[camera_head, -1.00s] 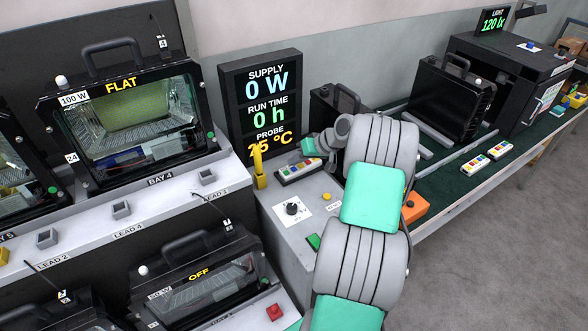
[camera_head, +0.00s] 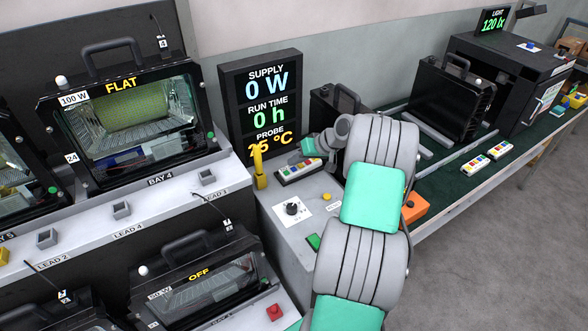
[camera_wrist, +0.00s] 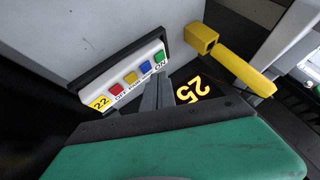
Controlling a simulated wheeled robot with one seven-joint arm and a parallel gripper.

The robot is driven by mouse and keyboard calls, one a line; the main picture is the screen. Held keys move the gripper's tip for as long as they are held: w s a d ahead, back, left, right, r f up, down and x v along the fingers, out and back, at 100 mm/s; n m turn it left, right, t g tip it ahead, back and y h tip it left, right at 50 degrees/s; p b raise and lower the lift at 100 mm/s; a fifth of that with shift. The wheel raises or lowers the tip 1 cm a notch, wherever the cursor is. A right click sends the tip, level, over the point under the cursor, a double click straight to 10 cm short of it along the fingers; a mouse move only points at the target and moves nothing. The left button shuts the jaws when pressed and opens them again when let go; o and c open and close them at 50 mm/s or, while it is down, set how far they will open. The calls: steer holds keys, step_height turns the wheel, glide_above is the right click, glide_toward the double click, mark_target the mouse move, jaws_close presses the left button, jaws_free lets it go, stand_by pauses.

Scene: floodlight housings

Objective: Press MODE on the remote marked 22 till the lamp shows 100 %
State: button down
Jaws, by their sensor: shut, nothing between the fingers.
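The remote marked 22 (camera_wrist: 101,103) shows in the wrist view in a dark holder, with red, yellow, blue and green buttons in a row. OFF is by the red button and ON by the green one; the labels between are small. My gripper (camera_wrist: 158,85) is shut and empty, its fingertips close to the blue and green end; I cannot tell whether they touch. In the head view the remote (camera_head: 292,172) lies on the grey cabinet. One lamp (camera_head: 130,115), tagged 24, reads FLAT; another (camera_head: 205,285) below reads OFF. No lamp shows 100 %.
A display (camera_head: 265,100) reads supply 0 W and run time 0 h. A yellow post (camera_head: 259,170) stands left of the remote and also shows in the wrist view (camera_wrist: 235,68). A dial (camera_head: 292,209) is in front. Two more remotes (camera_head: 488,158) lie on the green bench.

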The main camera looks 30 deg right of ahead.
mark_target(294, 170)
steer(key=shift+f, duration=0.1)
steer(key=shift+f+b, duration=0.3)
steer(key=shift+d+f+b, duration=0.1)
steer(key=shift+f+b, duration=0.2)
steer(key=shift+f, duration=0.1)
stand_by(0.7)
steer(key=shift+r+p, duration=0.5)
steer(key=shift+r, duration=0.3)
steer(key=shift+r, duration=0.1)
steer(key=shift+a+r+p, duration=0.15)
steer(key=shift+r+p, duration=0.65)
steer(key=shift+r, duration=0.45)
steer(key=shift+a+r+p, duration=0.15)
steer(key=shift+r+p, duration=0.65)
steer(key=shift+r, duration=0.4)
